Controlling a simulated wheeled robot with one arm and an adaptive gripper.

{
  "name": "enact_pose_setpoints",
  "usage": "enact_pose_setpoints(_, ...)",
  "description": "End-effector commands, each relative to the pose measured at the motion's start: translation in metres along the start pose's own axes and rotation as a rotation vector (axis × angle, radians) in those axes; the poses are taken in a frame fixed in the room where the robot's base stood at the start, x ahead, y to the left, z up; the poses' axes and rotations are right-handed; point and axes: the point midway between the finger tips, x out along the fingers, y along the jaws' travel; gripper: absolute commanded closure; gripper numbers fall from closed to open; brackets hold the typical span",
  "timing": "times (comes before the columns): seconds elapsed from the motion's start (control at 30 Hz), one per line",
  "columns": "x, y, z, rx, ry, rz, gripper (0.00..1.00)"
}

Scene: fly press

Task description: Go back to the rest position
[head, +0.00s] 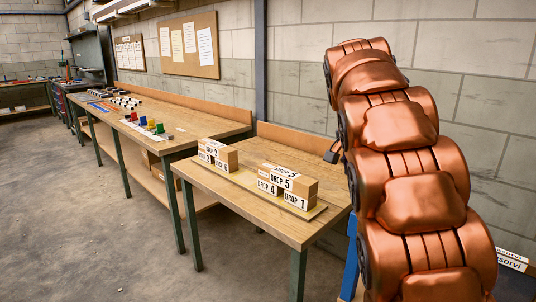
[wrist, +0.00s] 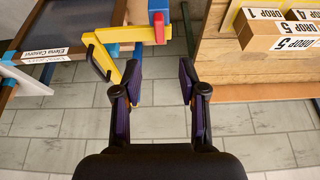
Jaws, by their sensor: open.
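My gripper (wrist: 158,78) shows in the wrist view with its two dark, purple-padded fingers spread apart and nothing between them. It hangs over the gap between a wooden table at the right and a dark-topped stand at the left. In the head view my copper-coloured arm rises at the right; the gripper cannot be made out clearly there. Its rest position is not marked in either view.
Boxes labelled DROP (head: 290,188) stand on the near wooden table (head: 240,205); some show in the wrist view (wrist: 285,35). Yellow bars (wrist: 105,62) and a red block (wrist: 157,5) are close beyond my left finger. A long bench (head: 190,130) holds small coloured parts. Floor at left is clear.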

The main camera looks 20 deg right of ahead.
Motion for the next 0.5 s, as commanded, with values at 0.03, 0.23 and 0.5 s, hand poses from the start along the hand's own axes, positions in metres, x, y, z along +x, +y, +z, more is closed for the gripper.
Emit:
enact_pose_setpoints(0.03,0.000,0.000,0.000,0.000,0.000,0.000,0.58)
enact_pose_setpoints(0.23,0.000,0.000,0.000,0.000,0.000,0.000,0.58)
enact_pose_setpoints(0.5,0.004,0.007,0.026,-0.066,-0.037,0.006,0.58)
